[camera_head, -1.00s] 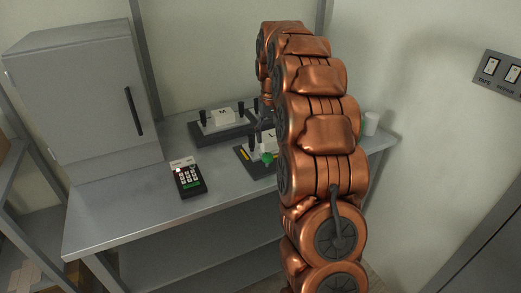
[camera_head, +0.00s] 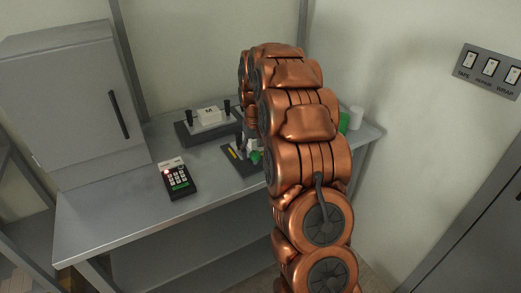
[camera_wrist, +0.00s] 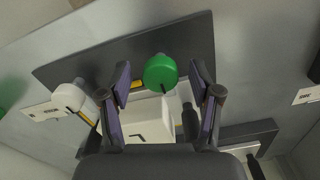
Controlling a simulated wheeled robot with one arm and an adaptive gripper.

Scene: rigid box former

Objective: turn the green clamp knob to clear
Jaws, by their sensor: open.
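The green clamp knob (camera_wrist: 160,71) is a round green cap at the edge of a dark plate (camera_wrist: 75,62) in the wrist view. My gripper (camera_wrist: 159,80) is open, with one finger on each side of the knob and gaps showing between them. I cannot tell how deep the fingers reach around it. A white block with a black mark (camera_wrist: 140,130) lies just below the knob. In the head view the green knob (camera_head: 255,157) shows at the arm's left edge, and my arm hides much of its fixture (camera_head: 238,165).
A white knob (camera_wrist: 70,96) with a label is left of my fingers. On the bench (camera_head: 110,205) stand a keypad device (camera_head: 178,180), another black-handled fixture (camera_head: 190,134), a grey cabinet (camera_head: 60,110), and a green item (camera_head: 343,122) beside a white cup (camera_head: 357,117). A switch panel (camera_head: 488,68) is on the wall.

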